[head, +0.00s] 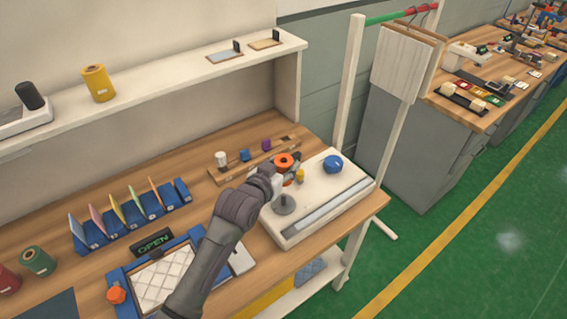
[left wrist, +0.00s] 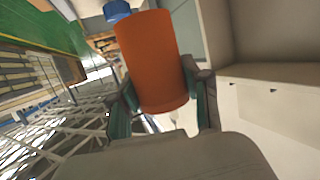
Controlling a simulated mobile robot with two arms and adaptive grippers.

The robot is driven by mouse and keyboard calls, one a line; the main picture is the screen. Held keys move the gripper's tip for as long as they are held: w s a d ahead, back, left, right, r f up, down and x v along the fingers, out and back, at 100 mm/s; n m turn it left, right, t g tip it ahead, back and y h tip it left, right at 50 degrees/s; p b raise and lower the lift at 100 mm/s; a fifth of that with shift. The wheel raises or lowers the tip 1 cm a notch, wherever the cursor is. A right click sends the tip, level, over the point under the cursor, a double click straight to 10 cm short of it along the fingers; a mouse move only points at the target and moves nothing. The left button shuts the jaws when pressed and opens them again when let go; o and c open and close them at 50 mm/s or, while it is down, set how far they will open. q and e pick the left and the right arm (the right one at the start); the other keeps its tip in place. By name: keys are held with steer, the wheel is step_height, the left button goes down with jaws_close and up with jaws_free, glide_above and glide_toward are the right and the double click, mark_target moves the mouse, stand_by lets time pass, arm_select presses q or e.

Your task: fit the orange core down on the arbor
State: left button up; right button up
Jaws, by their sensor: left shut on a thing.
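My left gripper (head: 286,174) is shut on the orange core (head: 284,160), over the white machine (head: 347,183) on the bench. The core is upright, with the dark hole in its top showing. In the left wrist view the orange core (left wrist: 152,62) sits between the two fingers (left wrist: 165,105). A grey post with a round foot, which looks like the arbor (head: 284,204), stands on the machine just below the core. The fingers hide where core and post come close, so I cannot tell whether they touch. My right gripper is not in view.
A blue knob (head: 333,163) and a small yellow piece (head: 300,175) are on the machine beside the core. A shelf (head: 170,88) with a yellow spool (head: 98,83) runs above. A white rail post (head: 349,80) stands right of the bench.

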arm_select(q)
steer(key=b, duration=0.3)
glide_above(283, 195)
steer(key=shift+w+d+f, duration=0.1)
steer(key=shift+f, duration=2.45)
steer(key=shift+p, duration=0.9)
steer(key=shift+f+b, duration=1.9)
steer(key=shift+f, duration=0.95)
steer(key=o, duration=1.2)
steer(key=shift+o, duration=0.2)
steer(key=shift+r, duration=0.1)
steer(key=v, duration=1.2)
